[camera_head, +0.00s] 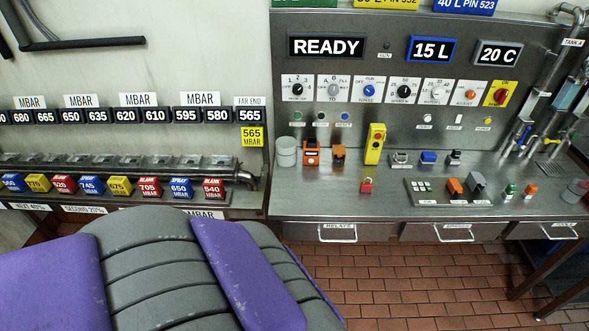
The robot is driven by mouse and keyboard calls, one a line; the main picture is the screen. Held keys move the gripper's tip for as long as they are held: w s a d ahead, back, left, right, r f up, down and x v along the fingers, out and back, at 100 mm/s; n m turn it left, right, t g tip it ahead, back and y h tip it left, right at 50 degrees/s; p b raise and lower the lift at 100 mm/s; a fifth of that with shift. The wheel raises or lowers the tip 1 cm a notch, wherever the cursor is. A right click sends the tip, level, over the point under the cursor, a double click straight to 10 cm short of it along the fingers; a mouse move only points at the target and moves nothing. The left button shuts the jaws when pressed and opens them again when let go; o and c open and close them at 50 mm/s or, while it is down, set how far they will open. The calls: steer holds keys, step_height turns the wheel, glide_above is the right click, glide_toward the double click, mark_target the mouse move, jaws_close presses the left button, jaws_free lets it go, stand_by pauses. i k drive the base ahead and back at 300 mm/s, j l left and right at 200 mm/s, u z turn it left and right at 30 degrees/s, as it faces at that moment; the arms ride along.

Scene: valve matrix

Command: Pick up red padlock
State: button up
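A small red padlock (366,185) rests on the steel counter (330,203), near its front edge and left of the middle. It is small in the picture, and I cannot tell whether its shackle is open or closed. Nothing covers it. My gripper does not show in this view.
A yellow pendant control (375,144) stands just behind the padlock, with an orange device (311,152) and a grey cylinder (286,151) to the left. A keypad box (420,189) lies to the right. Bare counter surrounds the padlock. Drawers with handles (337,233) run below.

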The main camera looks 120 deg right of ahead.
mark_target(366, 187)
steer(key=z, duration=5.05)
steer(key=i+j+z, duration=0.15)
steer(key=z, duration=0.3)
steer(key=i+j+z, duration=0.1)
steer(key=j+z, duration=0.2)
steer(key=z, duration=0.15)
steer(key=j+z, duration=0.3)
steer(key=z, duration=0.2)
